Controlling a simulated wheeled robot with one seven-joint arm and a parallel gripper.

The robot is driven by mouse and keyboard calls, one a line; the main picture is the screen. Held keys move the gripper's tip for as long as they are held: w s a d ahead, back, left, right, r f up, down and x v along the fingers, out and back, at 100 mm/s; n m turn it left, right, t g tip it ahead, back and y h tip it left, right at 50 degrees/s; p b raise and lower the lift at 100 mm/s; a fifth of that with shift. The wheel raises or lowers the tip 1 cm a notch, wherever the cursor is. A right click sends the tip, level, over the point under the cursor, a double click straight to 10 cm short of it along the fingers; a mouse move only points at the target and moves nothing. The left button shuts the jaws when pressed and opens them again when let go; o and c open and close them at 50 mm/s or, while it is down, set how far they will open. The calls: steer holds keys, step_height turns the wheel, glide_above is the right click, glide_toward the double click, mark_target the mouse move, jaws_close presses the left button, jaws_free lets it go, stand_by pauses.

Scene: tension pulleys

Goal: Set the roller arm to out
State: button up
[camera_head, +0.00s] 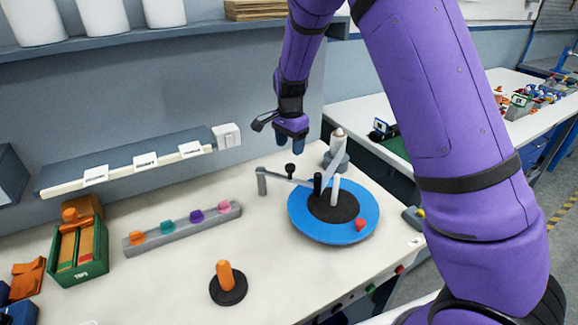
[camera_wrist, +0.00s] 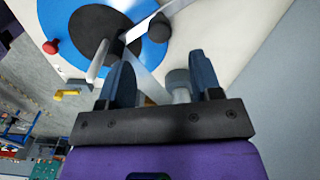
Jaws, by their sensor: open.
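The grey roller arm (camera_head: 288,176) runs from an upright post (camera_head: 262,181) to the hub of a blue disc (camera_head: 300,226). A black knob (camera_head: 290,171) stands beside the arm; it also shows in the wrist view (camera_wrist: 159,26). The disc carries a white peg (camera_head: 334,190), a black peg (camera_head: 317,185) and a red knob (camera_head: 360,225). A pale band (camera_head: 333,168) stretches from the hub towards a grey spool (camera_head: 336,160) behind. My gripper (camera_head: 291,142) is open and empty, above and behind the knob. In the wrist view, a grey cylinder (camera_wrist: 179,86) appears between my fingers (camera_wrist: 164,82), partly hidden.
A grey rail (camera_head: 182,230) with several coloured pegs lies left of the disc. An orange peg (camera_head: 224,274) on a black base stands in front. A green box (camera_head: 78,252) sits at the left. A labelled wall shelf (camera_head: 128,166) is behind. Bare table lies between them.

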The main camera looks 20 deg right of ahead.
mark_target(290, 165)
step_height(290, 165, down, 8)
steer(key=shift+r, duration=0.1)
stand_by(0.4)
jaws_close()
